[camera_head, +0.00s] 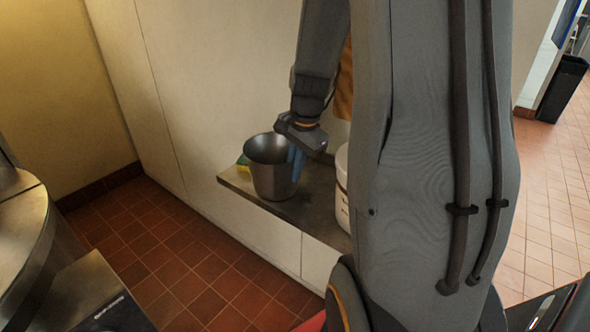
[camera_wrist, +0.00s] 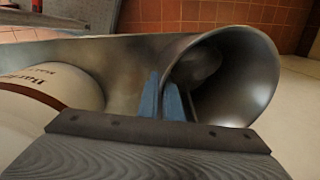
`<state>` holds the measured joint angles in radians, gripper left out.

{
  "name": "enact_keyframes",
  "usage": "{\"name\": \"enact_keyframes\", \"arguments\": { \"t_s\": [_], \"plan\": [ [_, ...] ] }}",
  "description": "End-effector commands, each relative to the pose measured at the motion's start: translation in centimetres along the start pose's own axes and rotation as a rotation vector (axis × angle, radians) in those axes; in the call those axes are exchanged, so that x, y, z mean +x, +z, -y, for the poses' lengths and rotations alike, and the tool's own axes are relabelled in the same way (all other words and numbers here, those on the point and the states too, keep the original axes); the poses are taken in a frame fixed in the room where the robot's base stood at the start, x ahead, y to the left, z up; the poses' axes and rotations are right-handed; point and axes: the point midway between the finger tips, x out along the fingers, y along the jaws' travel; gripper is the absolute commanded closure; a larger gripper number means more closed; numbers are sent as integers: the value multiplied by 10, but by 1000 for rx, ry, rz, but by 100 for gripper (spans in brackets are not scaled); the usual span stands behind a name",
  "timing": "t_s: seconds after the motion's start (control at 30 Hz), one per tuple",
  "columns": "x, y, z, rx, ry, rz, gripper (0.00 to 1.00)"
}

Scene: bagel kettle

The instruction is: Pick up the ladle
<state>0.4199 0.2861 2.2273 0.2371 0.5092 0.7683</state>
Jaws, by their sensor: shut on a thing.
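A metal bucket (camera_head: 270,178) stands upright on a low ledge, and its open mouth also shows in the wrist view (camera_wrist: 250,75). My gripper (camera_head: 296,160) points down at the bucket's right side. In the wrist view, its two blue fingers (camera_wrist: 162,98) are closed with the bucket's rim between them, one finger outside and one inside. No ladle can be clearly made out. A thin dark strip shows inside the bucket beside the inner finger, but I cannot tell what it is.
A white tub with lettering (camera_wrist: 52,85) stands close beside the bucket, partly hidden by my arm in the head view. The grey ledge (camera_head: 318,212) borders a wall. Red tiled floor (camera_head: 190,262) lies open in front.

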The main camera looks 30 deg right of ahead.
Motion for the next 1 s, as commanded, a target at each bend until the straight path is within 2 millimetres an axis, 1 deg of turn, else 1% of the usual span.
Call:
{"name": "enact_keyframes", "arguments": {
  "t_s": [0.1, 0.13, 0.2, 0.23, 0.5, 0.63, 0.77, 1.0],
  "plan": [
    [3, 0, 0, 0, -2, -1, 100],
    [3, 0, 0, 0, 0, 0, 90],
    [2, 0, 0, 0, 0, 0, 78],
    [2, 0, 0, 0, 0, 0, 76],
    [2, 0, 0, 0, 0, 0, 76],
    [-5, 0, 0, 0, -1, -1, 76],
    [-22, -1, 1, -1, -4, -3, 76],
    [-71, -1, 1, -1, -5, -4, 76]
  ]
}}
